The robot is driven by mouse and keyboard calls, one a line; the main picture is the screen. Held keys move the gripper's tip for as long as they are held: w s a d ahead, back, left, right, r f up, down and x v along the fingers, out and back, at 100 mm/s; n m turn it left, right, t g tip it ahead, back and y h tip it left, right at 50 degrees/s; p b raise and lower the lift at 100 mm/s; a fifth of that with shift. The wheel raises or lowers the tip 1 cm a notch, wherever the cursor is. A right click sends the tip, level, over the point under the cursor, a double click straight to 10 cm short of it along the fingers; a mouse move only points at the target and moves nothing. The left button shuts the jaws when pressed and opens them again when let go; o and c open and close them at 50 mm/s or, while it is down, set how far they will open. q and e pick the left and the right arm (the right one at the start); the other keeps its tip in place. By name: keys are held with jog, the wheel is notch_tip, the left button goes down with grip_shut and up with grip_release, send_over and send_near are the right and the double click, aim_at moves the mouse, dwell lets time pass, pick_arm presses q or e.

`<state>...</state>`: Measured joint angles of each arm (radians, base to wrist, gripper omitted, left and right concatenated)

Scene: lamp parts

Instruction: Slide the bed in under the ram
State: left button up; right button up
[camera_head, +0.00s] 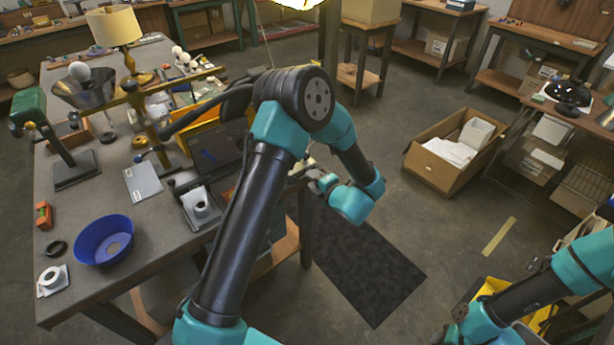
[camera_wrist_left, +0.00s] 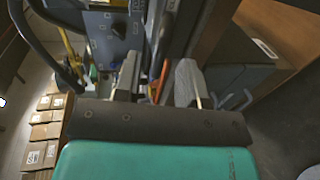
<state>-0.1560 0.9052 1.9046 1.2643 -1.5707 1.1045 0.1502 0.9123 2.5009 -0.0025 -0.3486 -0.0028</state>
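My left gripper (camera_head: 318,180) is at the right edge of the workbench, small and partly hidden by my own arm. In the left wrist view its two fingers (camera_wrist_left: 158,82) stand apart, with a dark upright strip and an orange-yellow piece seen in the gap. I cannot tell whether they touch anything. A grey machine panel (camera_wrist_left: 108,38) with a thick black cable is just beyond the fingers. A dark machine (camera_head: 213,146) shows behind my left arm in the head view. I cannot make out the bed or ram for certain. My right gripper is at the bottom right, too cut off to read.
The workbench (camera_head: 50,218) holds a blue bowl (camera_head: 103,240), a green-headed stand (camera_head: 60,150), a brass lamp (camera_head: 120,35) and a metal funnel shade (camera_head: 90,92). A cardboard box (camera_head: 440,170) and a dark mat (camera_head: 365,270) lie on the floor. My left arm crosses the bench's right side.

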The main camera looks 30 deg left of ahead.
pick_arm(q)
jog(key=shift+x, duration=1.85)
jog(key=shift+c, duration=0.5)
grip_shut()
jog(key=shift+r, duration=0.1)
